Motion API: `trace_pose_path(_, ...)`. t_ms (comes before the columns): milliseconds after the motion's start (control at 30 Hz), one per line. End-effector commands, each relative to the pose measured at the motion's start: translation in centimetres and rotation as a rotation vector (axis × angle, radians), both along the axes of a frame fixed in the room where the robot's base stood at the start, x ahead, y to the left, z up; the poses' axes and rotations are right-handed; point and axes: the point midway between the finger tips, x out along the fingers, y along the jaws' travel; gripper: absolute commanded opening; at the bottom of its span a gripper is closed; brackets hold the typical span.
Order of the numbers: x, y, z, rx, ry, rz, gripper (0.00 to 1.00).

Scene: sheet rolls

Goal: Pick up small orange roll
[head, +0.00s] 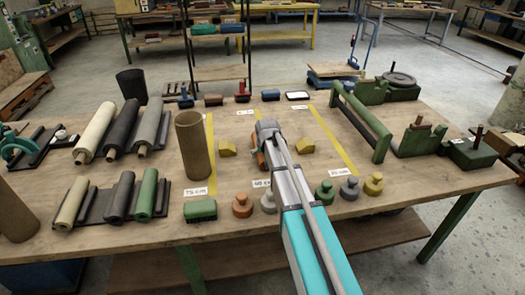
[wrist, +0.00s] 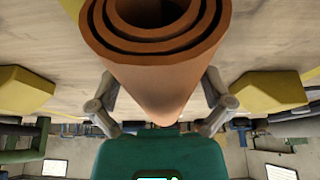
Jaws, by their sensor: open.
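The small orange roll (wrist: 158,82) fills the upper middle of the wrist view, its spiral end toward the top edge. In the head view only a sliver of the orange roll (head: 261,159) shows; my arm hides the rest. My gripper (head: 268,128) is over the middle of the table. In the wrist view the fingers of my gripper (wrist: 158,92) are spread, one on each side of the roll. Whether they touch it I cannot tell.
Yellow blocks stand left (head: 227,149) and right (head: 306,147) of the roll. A brown tube (head: 193,146) stands upright to the left. Racked rolls (head: 124,132) lie farther left. Several knobbed weights (head: 349,189) line the front. A green frame (head: 362,122) stands right.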

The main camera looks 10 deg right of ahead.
Motion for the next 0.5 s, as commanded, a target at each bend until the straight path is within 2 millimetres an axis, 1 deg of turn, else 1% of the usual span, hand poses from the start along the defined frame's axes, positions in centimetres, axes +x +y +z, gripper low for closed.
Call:
trace_pose_path(133,0.0,0.01,0.0,0.0,0.0,0.0,1.0)
trace_pose_path(167,0.0,0.01,0.0,0.0,0.0,0.0,0.98)
trace_pose_path(200,0.0,0.01,0.0,0.0,0.0,0.0,0.91)
trace_pose_path(467,0.0,0.01,0.0,0.0,0.0,0.0,0.42)
trace_pose_path(500,0.0,0.01,-0.01,0.0,0.0,0.0,0.35)
